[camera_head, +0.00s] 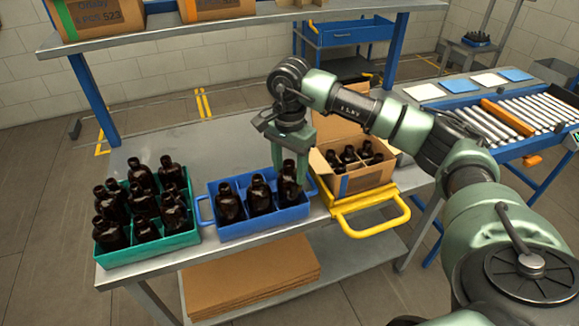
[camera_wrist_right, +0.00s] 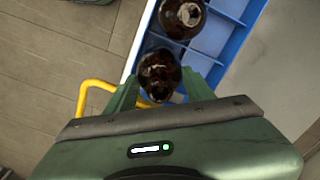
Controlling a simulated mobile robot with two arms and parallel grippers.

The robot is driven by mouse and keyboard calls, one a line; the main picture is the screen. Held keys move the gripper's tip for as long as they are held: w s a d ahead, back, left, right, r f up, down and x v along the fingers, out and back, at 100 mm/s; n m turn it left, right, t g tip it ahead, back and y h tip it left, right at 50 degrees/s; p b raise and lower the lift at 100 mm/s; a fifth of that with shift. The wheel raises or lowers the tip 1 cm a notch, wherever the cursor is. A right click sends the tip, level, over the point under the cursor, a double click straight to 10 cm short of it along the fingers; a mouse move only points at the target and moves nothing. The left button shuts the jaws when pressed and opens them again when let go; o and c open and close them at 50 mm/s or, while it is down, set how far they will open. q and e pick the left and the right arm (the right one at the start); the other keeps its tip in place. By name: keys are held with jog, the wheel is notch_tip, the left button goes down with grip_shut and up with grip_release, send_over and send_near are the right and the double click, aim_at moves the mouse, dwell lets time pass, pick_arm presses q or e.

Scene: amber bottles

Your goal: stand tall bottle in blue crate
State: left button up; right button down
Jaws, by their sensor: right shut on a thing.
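The blue crate (camera_head: 265,228) stands on the metal table and also shows in the wrist view (camera_wrist_right: 232,8). My right gripper (camera_head: 294,171) is shut on a dark amber bottle (camera_head: 290,186), upright at the crate's front right compartment. Its top is higher than the other bottles' tops. Its lower end is hidden, so I cannot tell if it rests on the crate floor. In the wrist view the held bottle (camera_wrist_right: 158,74) sits between the fingers. Two other amber bottles, a middle one (camera_head: 260,197) and a left one (camera_head: 229,206), stand in the front row. My left gripper is not in view.
A teal crate (camera_head: 150,252) full of amber bottles stands left of the blue crate. A cardboard box (camera_head: 362,180) with several bottles sits at the right, on a yellow-handled carrier (camera_head: 370,203). A shelf (camera_head: 240,22) overhangs the back; the table behind the crates is clear.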

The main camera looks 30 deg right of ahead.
jog(key=shift+f+b, duration=0.75)
jog(key=shift+f, duration=0.35)
jog(key=shift+c, duration=2.4)
grip_release()
jog(key=shift+r, duration=0.1)
notch_tip(320, 180, up, 8)
jog(key=shift+f+b, duration=0.1)
jog(key=shift+b, duration=0.55)
jog(key=shift+f, duration=0.1)
